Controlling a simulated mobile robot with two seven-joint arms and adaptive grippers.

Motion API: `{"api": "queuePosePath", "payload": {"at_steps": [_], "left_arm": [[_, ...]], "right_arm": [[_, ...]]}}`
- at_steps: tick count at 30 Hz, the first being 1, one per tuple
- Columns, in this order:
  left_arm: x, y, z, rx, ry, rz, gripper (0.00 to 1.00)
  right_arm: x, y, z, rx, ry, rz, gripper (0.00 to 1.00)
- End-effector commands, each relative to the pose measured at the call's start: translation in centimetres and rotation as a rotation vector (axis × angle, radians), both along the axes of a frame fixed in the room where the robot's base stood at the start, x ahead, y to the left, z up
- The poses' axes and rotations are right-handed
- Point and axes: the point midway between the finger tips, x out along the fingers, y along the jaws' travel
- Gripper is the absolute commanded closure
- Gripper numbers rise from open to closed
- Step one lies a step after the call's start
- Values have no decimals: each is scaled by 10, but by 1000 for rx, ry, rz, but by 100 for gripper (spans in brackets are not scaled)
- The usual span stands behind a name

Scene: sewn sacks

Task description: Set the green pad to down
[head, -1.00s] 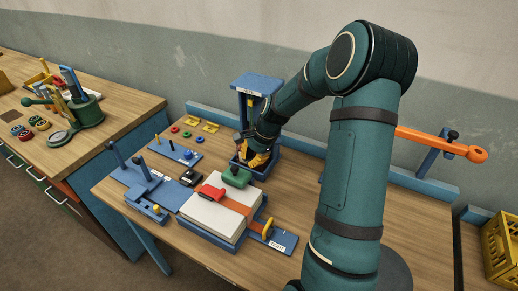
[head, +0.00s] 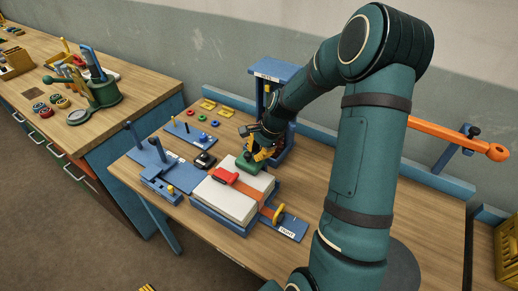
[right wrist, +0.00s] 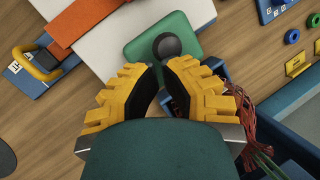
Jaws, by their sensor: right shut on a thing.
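The green pad (head: 248,166), a rounded block with a black ball knob, is at the far corner of the white block (head: 236,202). In the right wrist view the pad (right wrist: 137,47) and its knob (right wrist: 168,45) lie just beyond my fingertips. My left gripper is not in view.
A blue stand (head: 276,72) rises behind my gripper. A black piece (head: 204,160) and a blue fixture (head: 160,170) are to the left. An orange lever (head: 455,138) is at right.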

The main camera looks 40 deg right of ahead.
Motion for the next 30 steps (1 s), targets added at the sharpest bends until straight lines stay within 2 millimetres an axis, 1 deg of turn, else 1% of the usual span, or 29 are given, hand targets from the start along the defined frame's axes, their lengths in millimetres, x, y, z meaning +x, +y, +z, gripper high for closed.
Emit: {"api": "queuePosePath", "payload": {"at_steps": [9, 14, 19, 22, 24, 27, 30], "left_arm": [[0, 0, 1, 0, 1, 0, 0], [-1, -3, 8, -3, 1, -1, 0], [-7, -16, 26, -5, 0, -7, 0], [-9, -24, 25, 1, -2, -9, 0], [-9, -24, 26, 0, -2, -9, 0], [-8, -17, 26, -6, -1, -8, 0], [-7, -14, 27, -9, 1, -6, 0]], "right_arm": [[-1, 2, 0, 5, 3, 4, 100], [-2, -6, 9, 1, 2, 4, 100], [-9, -31, 28, 1, 0, 1, 100], [-19, -43, 47, 4, -6, 0, 100], [-24, -45, 62, 3, -6, -1, 100], [-28, -40, 83, -2, -4, 1, 100], [-33, -39, 98, -4, -1, 2, 100]]}}
